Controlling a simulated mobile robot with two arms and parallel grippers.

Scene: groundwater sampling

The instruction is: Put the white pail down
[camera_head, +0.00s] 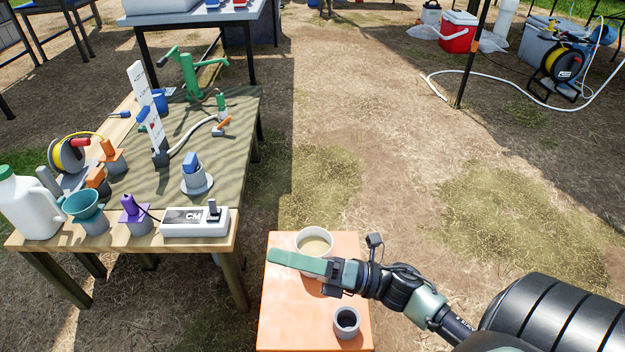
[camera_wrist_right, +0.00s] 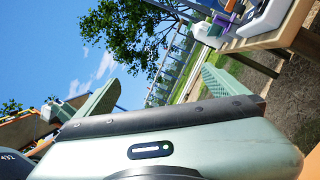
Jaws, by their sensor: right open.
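The white pail (camera_head: 314,232), with a beige content, appears to stand upright on the orange table (camera_head: 283,320), near its far edge. My right gripper (camera_head: 275,257) reaches in from the right and covers the near lower part of the pail in the head view. In the right wrist view, my right gripper's (camera_wrist_right: 160,90) two green fingers are spread apart with nothing between them. I cannot tell whether the gripper touches the pail. My left gripper is not in view.
A small grey cup (camera_head: 346,333) with dark content stands on the orange table's near right. A wooden table (camera_head: 205,250) on the left holds a white meter (camera_head: 195,222), a white jug (camera_head: 30,208) and several tools. Open ground lies on the right.

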